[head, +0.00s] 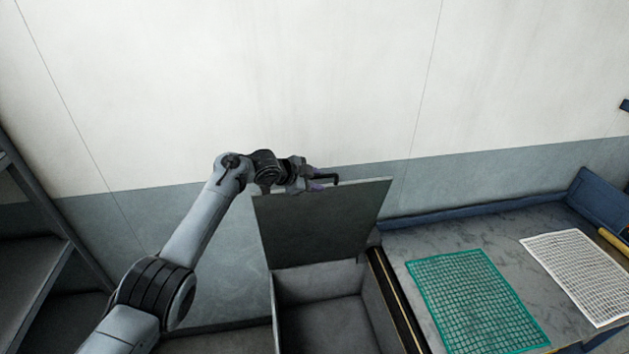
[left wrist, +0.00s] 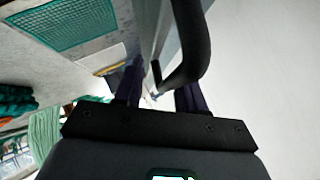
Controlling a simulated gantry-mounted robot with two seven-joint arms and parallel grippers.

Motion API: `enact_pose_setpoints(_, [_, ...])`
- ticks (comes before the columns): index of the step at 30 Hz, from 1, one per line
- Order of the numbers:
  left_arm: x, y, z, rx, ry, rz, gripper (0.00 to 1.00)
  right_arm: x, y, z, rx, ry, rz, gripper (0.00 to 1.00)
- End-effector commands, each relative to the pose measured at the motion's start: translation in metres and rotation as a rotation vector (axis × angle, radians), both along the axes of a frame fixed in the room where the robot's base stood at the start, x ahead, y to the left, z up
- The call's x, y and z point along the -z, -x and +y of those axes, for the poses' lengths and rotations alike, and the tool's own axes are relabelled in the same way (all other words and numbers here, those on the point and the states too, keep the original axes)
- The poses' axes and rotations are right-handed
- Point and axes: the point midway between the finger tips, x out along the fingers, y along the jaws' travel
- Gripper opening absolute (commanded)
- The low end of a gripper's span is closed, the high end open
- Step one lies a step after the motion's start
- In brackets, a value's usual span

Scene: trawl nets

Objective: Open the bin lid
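The grey bin (head: 318,310) stands below the wall, and its inside shows empty. Its lid (head: 322,225) is raised, standing nearly upright at the back of the bin. A black bar handle (head: 328,180) sits near the lid's top edge; it looms large in the left wrist view (left wrist: 190,50). My left gripper (head: 315,178) is at the lid's top edge, by the handle. In the left wrist view its purple fingers (left wrist: 158,92) stand apart, with the handle's bend by them and a gap showing. My right gripper is in neither view.
Right of the bin, a grey worktop (head: 400,242) with a blue back edge holds a green net panel (head: 475,297) and a white net panel (head: 580,268). Grey shelving (head: 30,260) stands at the far left. The pale wall (head: 300,80) is close behind the lid.

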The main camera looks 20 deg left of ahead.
Motion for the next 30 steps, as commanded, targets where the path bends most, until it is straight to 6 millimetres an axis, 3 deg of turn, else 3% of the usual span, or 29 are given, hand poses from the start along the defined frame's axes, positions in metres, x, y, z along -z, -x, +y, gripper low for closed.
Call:
enact_pose_setpoints(14, [-0.012,0.014,0.009,-0.001,0.000,-0.003,0.39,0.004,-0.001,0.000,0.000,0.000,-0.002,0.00])
enact_pose_setpoints(30, [-0.057,0.068,0.039,0.000,0.000,-0.002,0.39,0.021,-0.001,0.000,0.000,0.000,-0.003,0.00])
